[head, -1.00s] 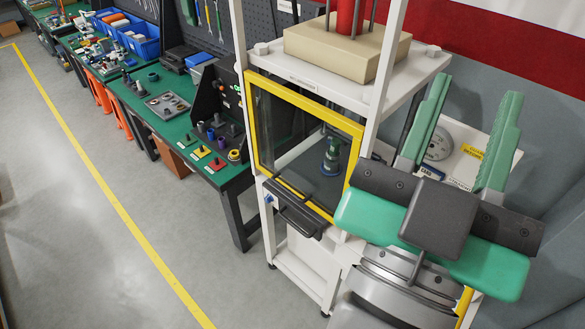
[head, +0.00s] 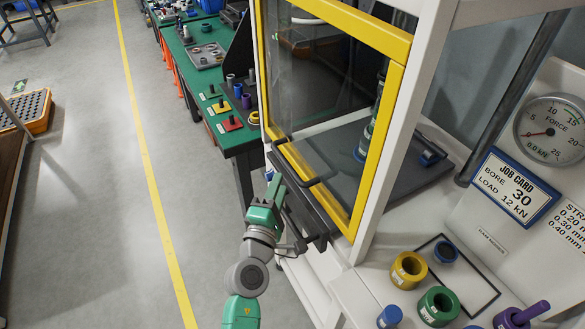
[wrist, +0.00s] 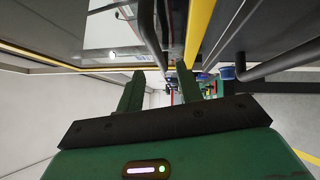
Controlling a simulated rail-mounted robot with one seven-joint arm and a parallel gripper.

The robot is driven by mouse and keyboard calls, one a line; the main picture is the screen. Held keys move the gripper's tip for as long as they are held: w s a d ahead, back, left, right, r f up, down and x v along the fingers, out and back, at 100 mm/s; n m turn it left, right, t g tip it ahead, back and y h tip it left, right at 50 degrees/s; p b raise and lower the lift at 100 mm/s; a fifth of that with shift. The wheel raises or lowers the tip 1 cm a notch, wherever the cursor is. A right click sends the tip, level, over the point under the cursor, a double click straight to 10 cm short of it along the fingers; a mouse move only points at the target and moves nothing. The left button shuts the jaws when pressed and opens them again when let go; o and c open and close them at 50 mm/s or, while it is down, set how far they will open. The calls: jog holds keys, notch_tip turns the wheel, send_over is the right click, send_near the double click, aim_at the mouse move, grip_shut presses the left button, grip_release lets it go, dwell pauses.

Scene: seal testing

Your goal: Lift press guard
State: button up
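The press guard (head: 379,110) is a clear pane in a yellow frame, down across the front of the white press. A dark bar handle (head: 292,172) sits at its lower edge. My gripper (head: 274,192) is just in front of and beside the handle, pointing up in the head view. In the wrist view my gripper (wrist: 158,80) has its two green fingers apart, with nothing visibly clamped between them. Dark curved bars (wrist: 150,32) show near the fingers there. Whether a finger touches the handle is hard to tell.
A green-topped bench (head: 225,125) with small parts stands left of the press. Coloured rings (head: 408,270), a job card (head: 515,186) and a force gauge (head: 552,130) are at the right. A dark ledge (head: 318,228) lies below the handle.

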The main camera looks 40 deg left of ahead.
aim_at(288, 163)
jog(key=b+x, duration=0.1)
jog(key=x, duration=0.6)
jog(key=shift+w+r+b, duration=0.1)
jog(key=shift+w+b, duration=0.2)
jog(key=shift+b, duration=0.05)
jog(key=shift+c, duration=0.5)
grip_shut()
